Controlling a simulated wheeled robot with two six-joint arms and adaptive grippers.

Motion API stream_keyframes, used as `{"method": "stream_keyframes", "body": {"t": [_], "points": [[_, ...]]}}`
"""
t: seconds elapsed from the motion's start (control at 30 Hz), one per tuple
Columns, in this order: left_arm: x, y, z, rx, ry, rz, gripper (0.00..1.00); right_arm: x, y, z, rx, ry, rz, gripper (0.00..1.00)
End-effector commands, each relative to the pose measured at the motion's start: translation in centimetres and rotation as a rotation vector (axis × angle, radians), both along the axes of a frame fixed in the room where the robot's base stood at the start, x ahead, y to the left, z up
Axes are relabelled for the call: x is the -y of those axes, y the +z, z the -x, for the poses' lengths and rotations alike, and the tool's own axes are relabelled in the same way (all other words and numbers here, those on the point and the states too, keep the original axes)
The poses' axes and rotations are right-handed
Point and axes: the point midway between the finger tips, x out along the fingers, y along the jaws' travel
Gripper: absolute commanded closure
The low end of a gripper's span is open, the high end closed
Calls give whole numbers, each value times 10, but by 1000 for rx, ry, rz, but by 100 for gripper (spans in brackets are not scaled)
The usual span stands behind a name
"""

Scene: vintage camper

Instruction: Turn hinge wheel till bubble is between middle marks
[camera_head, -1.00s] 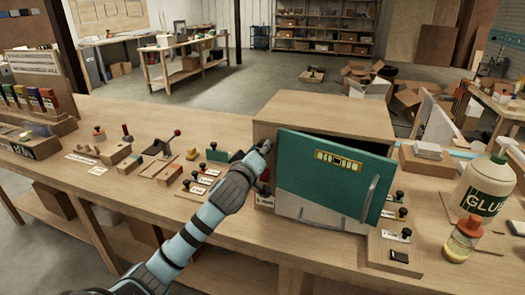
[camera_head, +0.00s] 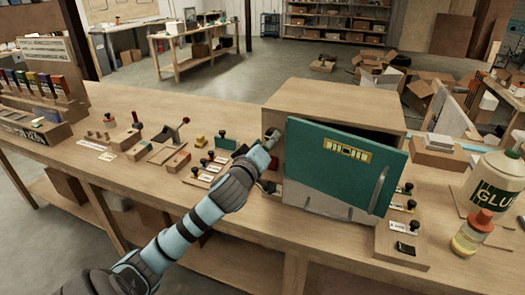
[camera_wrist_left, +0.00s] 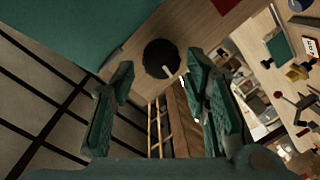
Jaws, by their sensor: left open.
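A green door (camera_head: 335,180) with a grey lower part hangs tilted on the front of a wooden box (camera_head: 335,97). A yellow bubble level (camera_head: 347,150) with marks sits on the door's upper part; its bubble is too small to place surely. In the left wrist view a dark round wheel (camera_wrist_left: 161,58) with a white mark sits on a wooden face beside the green door (camera_wrist_left: 70,30). My left gripper (camera_wrist_left: 160,74) is open, its fingers on either side of the wheel's line, with no visible grip on it. In the head view my left gripper (camera_head: 269,140) is at the door's upper left corner. My right gripper is not in view.
Several small black-knobbed pieces (camera_head: 215,160) lie left of the box on the wooden bench (camera_head: 130,185). More knobbed pieces (camera_head: 403,240), a glue bottle (camera_head: 490,190) and a smaller orange-capped bottle (camera_head: 472,235) stand to the right.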

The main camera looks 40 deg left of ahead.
Motion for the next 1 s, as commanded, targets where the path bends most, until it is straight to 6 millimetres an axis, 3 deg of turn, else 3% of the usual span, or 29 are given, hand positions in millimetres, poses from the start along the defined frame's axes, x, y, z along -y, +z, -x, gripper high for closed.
{"method": "stream_keyframes", "body": {"t": [0.2, 0.33, 0.9, 1.0], "points": [[22, 3, 55, -3, -5, -5, 58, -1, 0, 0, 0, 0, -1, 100], [29, 5, 73, -2, -2, -2, 58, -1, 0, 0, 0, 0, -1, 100], [30, 5, 77, -2, -2, 0, 58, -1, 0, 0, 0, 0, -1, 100], [32, -12, 81, -59, 4, -24, 58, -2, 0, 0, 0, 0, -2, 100]]}}
